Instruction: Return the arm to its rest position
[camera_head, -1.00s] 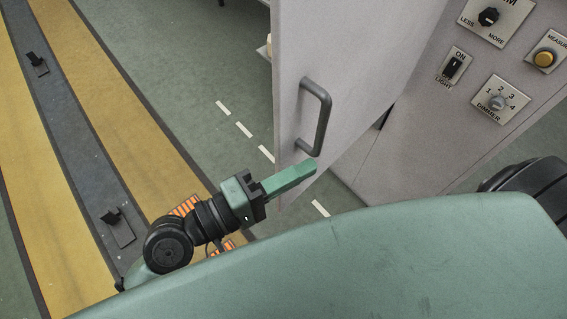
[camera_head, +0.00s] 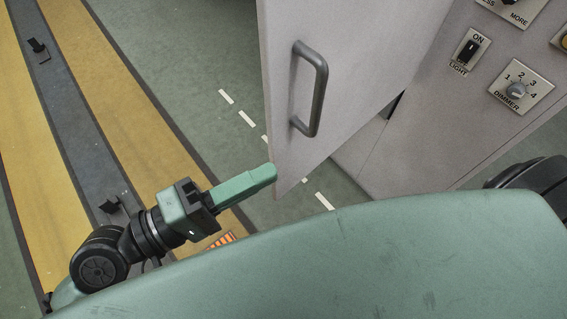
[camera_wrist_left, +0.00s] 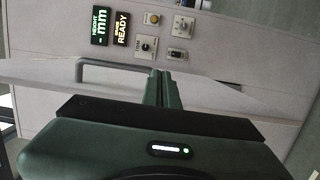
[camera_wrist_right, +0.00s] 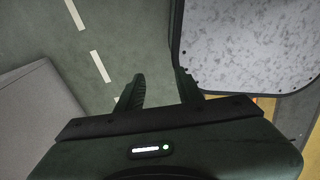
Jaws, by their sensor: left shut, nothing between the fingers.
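My left gripper (camera_head: 272,174) is shut and empty, with its green fingers together. In the head view its tips are beside the lower corner of the open grey door (camera_head: 345,60); I cannot tell whether they touch. The door's dark handle (camera_head: 318,88) is above the tips. The left wrist view shows the closed fingers (camera_wrist_left: 164,78) pointing toward a grey panel, with the handle (camera_wrist_left: 82,70) to their left. My right gripper shows only in the right wrist view (camera_wrist_right: 161,84), its fingers apart over green floor with nothing between them.
The control panel holds a light switch (camera_head: 470,47) and a dimmer knob (camera_head: 516,90). Yellow floor strips (camera_head: 130,90) with a grey track lie left. In the right wrist view, a speckled dark-rimmed panel (camera_wrist_right: 250,45) is right of the fingers and a grey surface (camera_wrist_right: 40,125) left.

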